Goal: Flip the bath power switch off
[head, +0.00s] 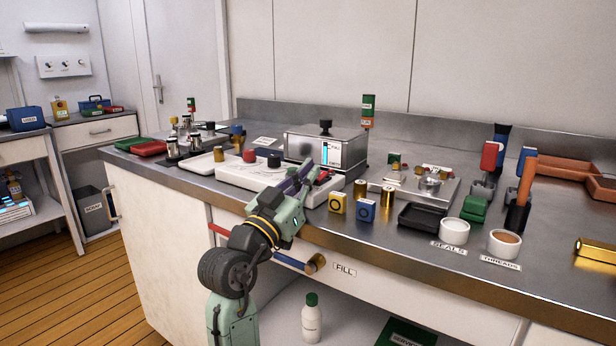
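A silver box-shaped bath (305,146) with a black knob on its lid and a lit display on its front stands on the counter. In front of it lies a low white panel (238,173) with a red knob (249,156) and a black knob (274,159) on top. My gripper (303,174), with dark purple fingers, is over the right part of this panel, close in front of the bath. A small red part (323,178) shows just right of the fingers. I cannot make out the power switch; my gripper covers part of the panel. Whether the fingers are open or shut is unclear.
Right of the panel stand yellow and blue blocks (338,203) and gold cylinders (387,200). Beyond are a black tray (421,217) and white cups (454,231). A white tray (197,167) and metal jars lie left.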

